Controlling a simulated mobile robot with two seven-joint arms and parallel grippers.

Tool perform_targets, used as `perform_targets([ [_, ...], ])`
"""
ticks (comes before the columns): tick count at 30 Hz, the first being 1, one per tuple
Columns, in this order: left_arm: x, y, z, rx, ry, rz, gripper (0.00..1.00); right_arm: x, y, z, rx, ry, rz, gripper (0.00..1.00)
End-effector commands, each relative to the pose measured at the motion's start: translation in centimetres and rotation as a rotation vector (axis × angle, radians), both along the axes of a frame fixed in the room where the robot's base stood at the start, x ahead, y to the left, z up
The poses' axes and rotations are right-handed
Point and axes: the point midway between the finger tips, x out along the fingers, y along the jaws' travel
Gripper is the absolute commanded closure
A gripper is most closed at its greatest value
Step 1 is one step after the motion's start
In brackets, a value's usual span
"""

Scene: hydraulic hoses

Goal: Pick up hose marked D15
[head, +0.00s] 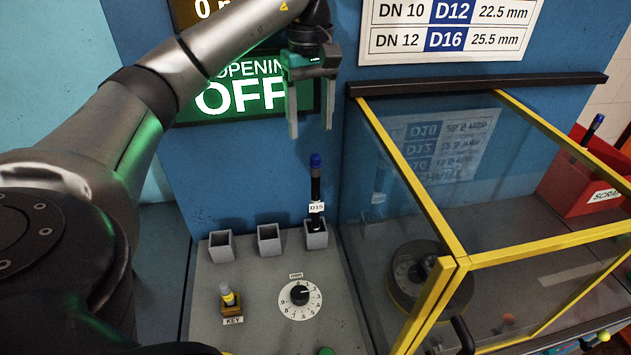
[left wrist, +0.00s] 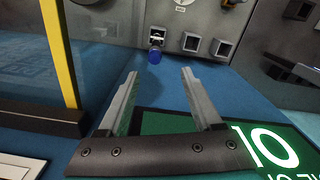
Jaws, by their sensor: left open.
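The hose marked D15 (head: 316,190) stands upright in the rightmost grey square holder (head: 315,236) on the panel. It is black with a blue top end and a white D15 label. In the left wrist view the hose's blue end (left wrist: 154,56) points toward the camera, ahead of the fingers and a little left of the middle of the gap. My left gripper (head: 310,132) is open and empty, with its fingers pointing down above the hose. It also shows in the left wrist view (left wrist: 160,85). My right gripper is not in view.
Two empty holders (head: 221,245) (head: 269,239) stand left of the hose. A dial (head: 300,293) and key switch (head: 231,299) are in front. A yellow-framed clear enclosure (head: 455,262) stands close on the right. A red scrap bin (head: 580,185) is farther right.

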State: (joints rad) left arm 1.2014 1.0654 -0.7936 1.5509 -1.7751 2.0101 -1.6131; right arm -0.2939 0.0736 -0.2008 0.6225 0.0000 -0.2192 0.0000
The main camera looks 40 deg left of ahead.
Motion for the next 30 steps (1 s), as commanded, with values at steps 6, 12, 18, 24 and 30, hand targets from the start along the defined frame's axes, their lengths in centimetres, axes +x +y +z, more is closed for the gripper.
perform_targets([
  [6, -0.1, -0.1, -1.7, 0.001, 0.004, -0.001, 0.33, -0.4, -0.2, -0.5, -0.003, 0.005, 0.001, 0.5],
  [12, -0.1, 0.0, -5.4, 0.001, 0.006, 0.0, 0.33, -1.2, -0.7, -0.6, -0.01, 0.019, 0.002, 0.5],
  [18, -0.1, -0.1, -8.8, 0.001, 0.004, 0.0, 0.33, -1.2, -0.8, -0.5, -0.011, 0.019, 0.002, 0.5],
  [24, 0.0, -0.2, -10.2, -0.001, 0.001, -0.001, 0.33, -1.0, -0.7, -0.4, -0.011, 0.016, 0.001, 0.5],
  [30, 0.3, -0.9, -12.5, -0.002, 0.005, -0.002, 0.33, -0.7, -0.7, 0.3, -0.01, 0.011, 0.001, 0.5],
])
